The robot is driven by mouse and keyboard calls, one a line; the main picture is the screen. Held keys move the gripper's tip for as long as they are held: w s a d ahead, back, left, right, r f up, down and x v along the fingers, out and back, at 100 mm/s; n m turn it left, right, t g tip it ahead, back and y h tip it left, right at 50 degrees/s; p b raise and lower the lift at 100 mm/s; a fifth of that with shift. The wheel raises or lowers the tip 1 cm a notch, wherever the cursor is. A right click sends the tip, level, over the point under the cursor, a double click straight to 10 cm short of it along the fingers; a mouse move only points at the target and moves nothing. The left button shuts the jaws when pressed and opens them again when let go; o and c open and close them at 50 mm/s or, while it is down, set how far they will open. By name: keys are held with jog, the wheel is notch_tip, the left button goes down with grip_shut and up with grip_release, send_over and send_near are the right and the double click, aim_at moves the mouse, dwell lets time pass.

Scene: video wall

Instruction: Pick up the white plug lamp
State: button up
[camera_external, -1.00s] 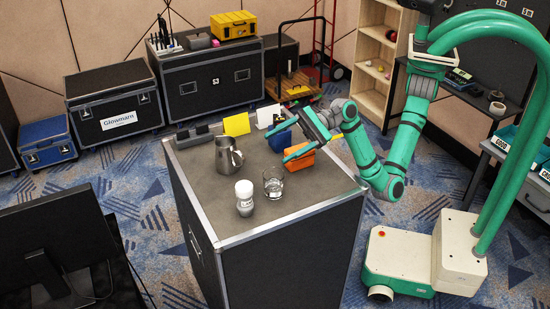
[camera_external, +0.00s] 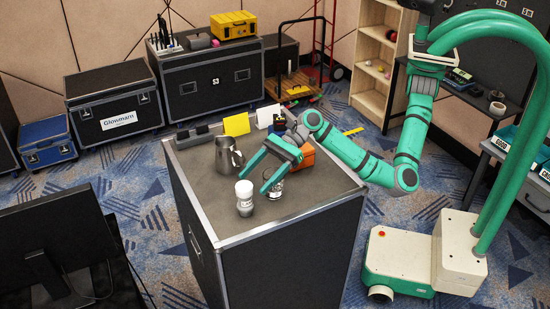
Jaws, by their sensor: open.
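The white plug lamp seems to be the small upright object (camera_external: 244,197) with a rounded white top and a grey lower part, near the front of the black case's grey top. My gripper (camera_external: 254,182) is open, its green fingers reaching down and left. The fingertips are just right of and behind the white top in the picture. Nothing shows between the fingers. I cannot tell whether a finger touches the lamp.
A clear glass (camera_external: 274,189) stands just right of the lamp, partly hidden by a finger. A metal pitcher (camera_external: 226,155) stands behind. An orange block (camera_external: 308,156), a yellow card (camera_external: 237,124) and a white card (camera_external: 268,116) are farther back. The case's front right top is clear.

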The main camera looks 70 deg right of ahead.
aim_at(244, 192)
jog(key=shift+x, duration=3)
jog(key=shift+a, duration=0.1)
jog(key=c, duration=1.2)
